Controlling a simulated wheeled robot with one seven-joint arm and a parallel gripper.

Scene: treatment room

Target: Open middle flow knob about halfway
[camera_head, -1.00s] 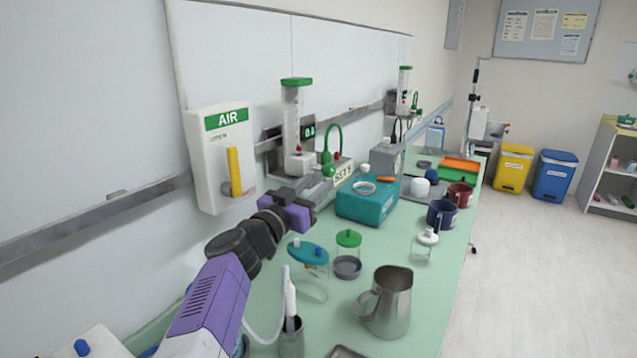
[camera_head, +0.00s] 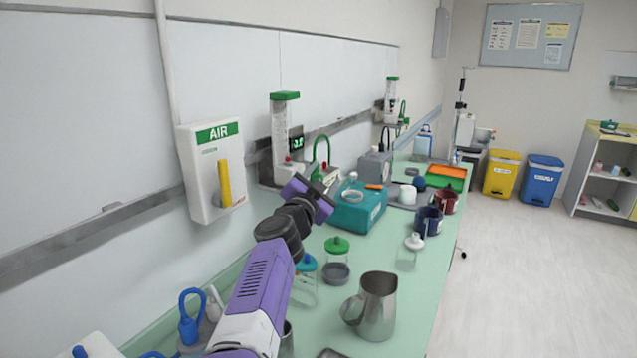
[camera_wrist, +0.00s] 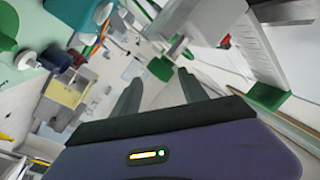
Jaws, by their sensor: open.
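A clear flow meter tube with a green cap (camera_head: 284,125) stands at the wall behind the counter, with a small red part (camera_head: 288,159) at its foot and a green hose (camera_head: 322,150) beside it. A second green-capped flow meter (camera_head: 391,103) is farther back. I cannot tell which knob is the middle one. My gripper (camera_head: 312,192) is in front of the nearer meter's base, its fingers mostly hidden by its purple body. In the wrist view, the two dark fingers (camera_wrist: 158,92) are apart and empty. The nearer meter's green cap (camera_wrist: 268,96) shows right of them, apart from them.
A white AIR box (camera_head: 209,172) is on the wall at left. A teal box (camera_head: 359,210) stands right of my gripper. A green-lidded jar (camera_head: 337,247), a steel jug (camera_head: 376,306) and mugs (camera_head: 428,221) occupy the counter.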

